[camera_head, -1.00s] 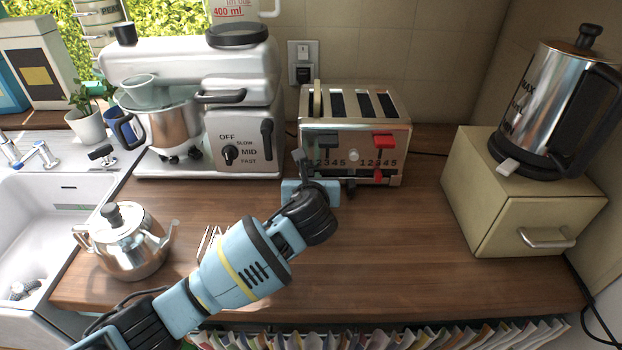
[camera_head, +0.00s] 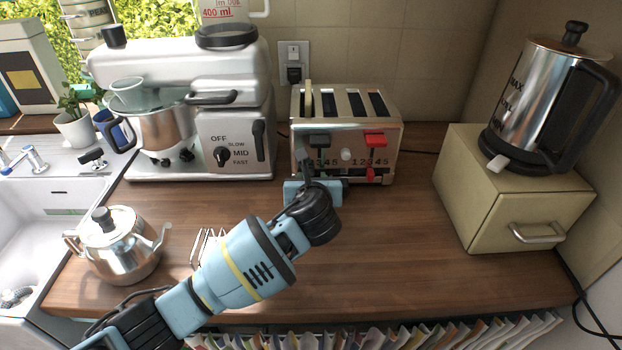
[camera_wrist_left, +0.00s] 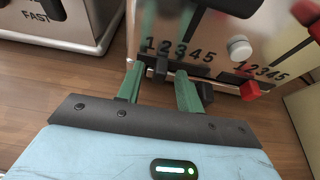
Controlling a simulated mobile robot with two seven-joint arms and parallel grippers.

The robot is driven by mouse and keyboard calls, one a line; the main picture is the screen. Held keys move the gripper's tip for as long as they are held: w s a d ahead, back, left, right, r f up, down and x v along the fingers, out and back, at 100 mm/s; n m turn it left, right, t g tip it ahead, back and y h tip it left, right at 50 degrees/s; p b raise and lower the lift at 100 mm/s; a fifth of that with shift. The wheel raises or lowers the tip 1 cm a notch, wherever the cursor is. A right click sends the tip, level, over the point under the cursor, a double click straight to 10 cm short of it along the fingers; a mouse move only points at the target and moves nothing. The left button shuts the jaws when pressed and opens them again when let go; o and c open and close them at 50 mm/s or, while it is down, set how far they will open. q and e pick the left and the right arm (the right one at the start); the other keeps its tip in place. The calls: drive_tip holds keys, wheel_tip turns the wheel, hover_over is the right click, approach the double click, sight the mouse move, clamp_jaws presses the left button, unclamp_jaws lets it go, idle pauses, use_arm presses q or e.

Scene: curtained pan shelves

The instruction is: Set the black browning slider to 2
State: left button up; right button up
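The silver toaster (camera_head: 346,130) stands at the back of the counter, with a black lever and a red lever on its front. My right gripper is not in view.
The red slider (camera_wrist_left: 250,90) sits under the right scale, close to my right-hand finger. A stand mixer (camera_head: 195,115) is left of the toaster. A kettle (camera_head: 550,100) stands on a beige box (camera_head: 480,200) at right. The counter's right middle is clear.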

use_arm(q)
drive_tip(key=v, duration=0.8)
idle(0.4)
idle(0.4)
